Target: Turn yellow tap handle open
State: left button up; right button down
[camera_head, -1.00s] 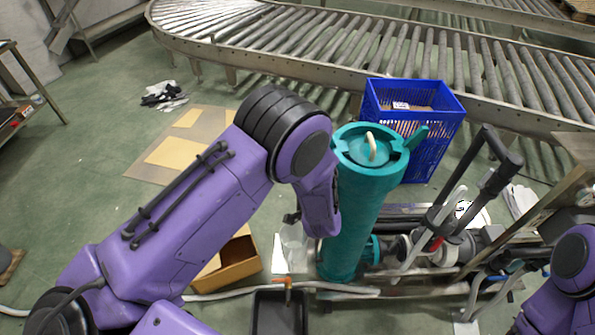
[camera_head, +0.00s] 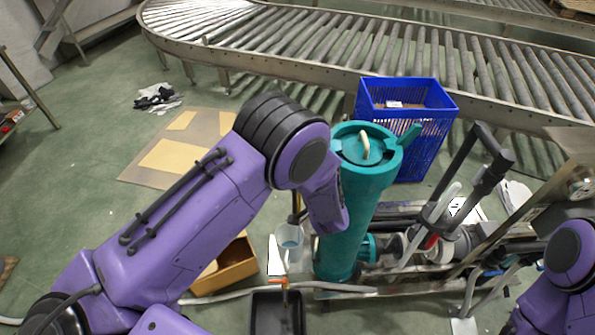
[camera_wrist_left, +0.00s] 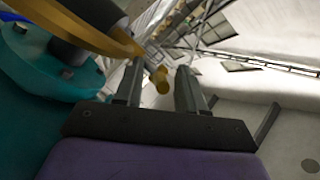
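The yellow tap handle (camera_wrist_left: 75,22) shows in the left wrist view as a flat curved bar at the upper left, beside a teal flanged body (camera_wrist_left: 50,70). A yellow rounded end (camera_wrist_left: 160,79) shows in the gap between the fingertips of my left gripper (camera_wrist_left: 158,82). The fingers are apart, and I cannot tell whether either touches it. In the head view my left gripper (camera_head: 297,216) is a small dark shape left of the teal cylinder (camera_head: 352,215), mostly hidden by my forearm. My right gripper is out of view; only part of my right arm shows.
A clear jug (camera_head: 289,238) stands left of the cylinder, near a cardboard box (camera_head: 238,262) and a black tray (camera_head: 277,315). A blue crate (camera_head: 425,135) stands behind the cylinder. Pipes and a metal frame (camera_head: 545,215) crowd the right. A roller conveyor (camera_head: 300,45) crosses the back.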

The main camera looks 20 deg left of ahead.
pick_arm(q)
jog(key=shift+s+d+r, duration=0.15)
jog(key=shift+s, duration=0.05)
jog(key=p+v, duration=0.3)
jog(key=v, duration=0.7)
jog(key=shift+p, duration=0.3)
